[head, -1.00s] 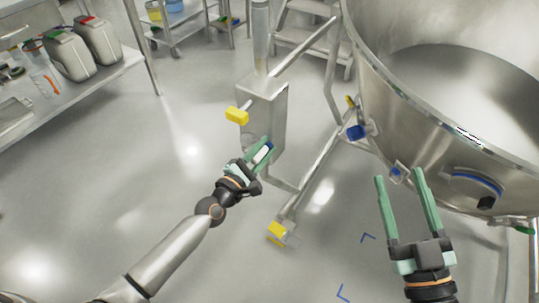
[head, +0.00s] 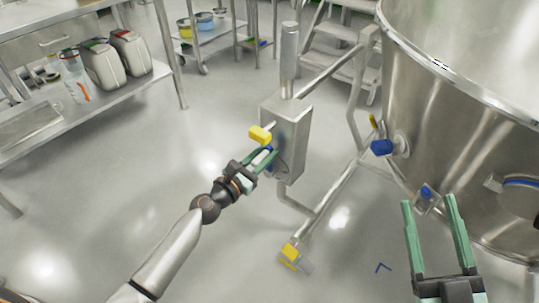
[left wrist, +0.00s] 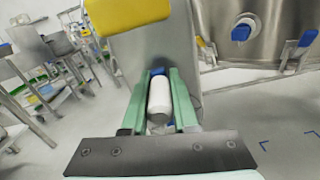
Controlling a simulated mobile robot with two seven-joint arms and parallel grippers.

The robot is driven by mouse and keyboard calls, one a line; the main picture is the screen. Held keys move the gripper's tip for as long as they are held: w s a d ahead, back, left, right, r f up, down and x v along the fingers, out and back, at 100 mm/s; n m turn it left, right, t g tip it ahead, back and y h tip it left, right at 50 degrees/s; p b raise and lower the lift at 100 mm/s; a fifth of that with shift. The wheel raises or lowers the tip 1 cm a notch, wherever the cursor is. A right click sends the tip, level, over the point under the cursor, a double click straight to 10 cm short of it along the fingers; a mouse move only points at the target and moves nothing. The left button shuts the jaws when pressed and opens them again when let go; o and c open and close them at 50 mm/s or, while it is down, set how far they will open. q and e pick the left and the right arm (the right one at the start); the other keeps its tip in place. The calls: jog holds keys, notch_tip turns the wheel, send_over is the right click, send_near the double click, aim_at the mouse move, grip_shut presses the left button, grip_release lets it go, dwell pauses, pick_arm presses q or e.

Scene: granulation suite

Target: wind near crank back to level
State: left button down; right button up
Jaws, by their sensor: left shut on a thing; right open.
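The near crank's white handle (left wrist: 159,100) lies between the green fingers of my left gripper (left wrist: 157,98), with a blue part just beyond it. In the head view my left gripper (head: 263,160) is shut on this handle at the front face of the steel gearbox (head: 290,125). The handle is mostly hidden by the fingers there, and the crank arm is hard to make out. A yellow knob (head: 260,135) sticks out of the gearbox just above the gripper; it also shows in the left wrist view (left wrist: 128,14). My right gripper (head: 432,232) is open and empty.
A large steel bowl (head: 450,130) with a blue knob (head: 382,148) stands at the right, close to my right gripper. A frame foot with a yellow pedal (head: 290,254) is on the floor. A bench with containers (head: 130,52) is at the far left. The floor between is clear.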

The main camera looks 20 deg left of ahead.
pick_arm(q)
jog(key=shift+w+a, duration=0.1)
jog(key=shift+a, duration=0.1)
dwell(0.3)
jog(key=c, duration=0.7)
grip_release()
pick_arm(e)
jog(key=shift+w+f, duration=0.1)
pick_arm(q)
jog(key=shift+b+v, duration=0.6)
jog(key=shift+v, duration=5.65)
pick_arm(e)
jog(key=s+r+n+t+y, duration=0.1)
jog(key=s+r+n+y, duration=0.2)
jog(key=r+y, duration=0.1)
jog(key=shift+s+a+r, duration=0.2)
jog(key=shift+a+r, duration=0.1)
jog(key=shift+r, duration=0.55)
pick_arm(q)
jog(key=shift+d, duration=0.1)
